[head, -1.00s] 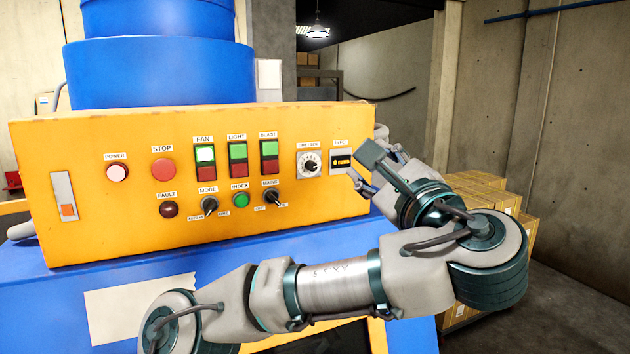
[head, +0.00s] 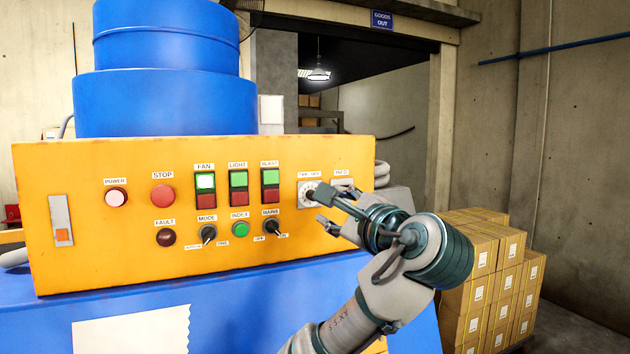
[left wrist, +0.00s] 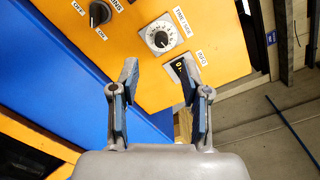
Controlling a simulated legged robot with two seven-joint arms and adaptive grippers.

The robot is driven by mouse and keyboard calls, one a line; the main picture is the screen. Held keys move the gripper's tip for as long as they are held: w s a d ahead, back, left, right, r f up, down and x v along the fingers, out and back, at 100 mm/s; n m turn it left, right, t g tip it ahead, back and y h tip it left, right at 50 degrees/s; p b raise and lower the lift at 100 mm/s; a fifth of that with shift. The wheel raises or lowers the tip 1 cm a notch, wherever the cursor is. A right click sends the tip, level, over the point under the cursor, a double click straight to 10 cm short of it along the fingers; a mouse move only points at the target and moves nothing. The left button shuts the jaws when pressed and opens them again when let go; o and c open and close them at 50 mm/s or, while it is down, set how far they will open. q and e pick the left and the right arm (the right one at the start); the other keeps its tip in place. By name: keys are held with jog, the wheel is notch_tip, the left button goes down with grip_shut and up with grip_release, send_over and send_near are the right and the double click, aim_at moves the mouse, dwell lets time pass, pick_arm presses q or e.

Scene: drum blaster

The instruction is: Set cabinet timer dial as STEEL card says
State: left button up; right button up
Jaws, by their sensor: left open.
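My left gripper (head: 320,207) is open and empty in front of the panel, near the dial. In the left wrist view its fingers (left wrist: 159,82) are spread, with the dial beyond the gap. No STEEL card is recognisable. My right gripper is out of view.
The INFO display (left wrist: 181,69) sits right of the dial, partly behind my finger. The MAINS switch (head: 271,226) and BLAST buttons (head: 270,186) lie close to its left. A blank white sheet (head: 130,335) is on the blue cabinet. Cartons (head: 500,270) are stacked at right.

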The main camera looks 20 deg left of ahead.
pick_arm(q)
jog(key=p+x, duration=0.5)
jog(key=x, duration=0.4)
jog(key=shift+w+d, duration=0.1)
jog(key=c, duration=0.4)
grip_shut()
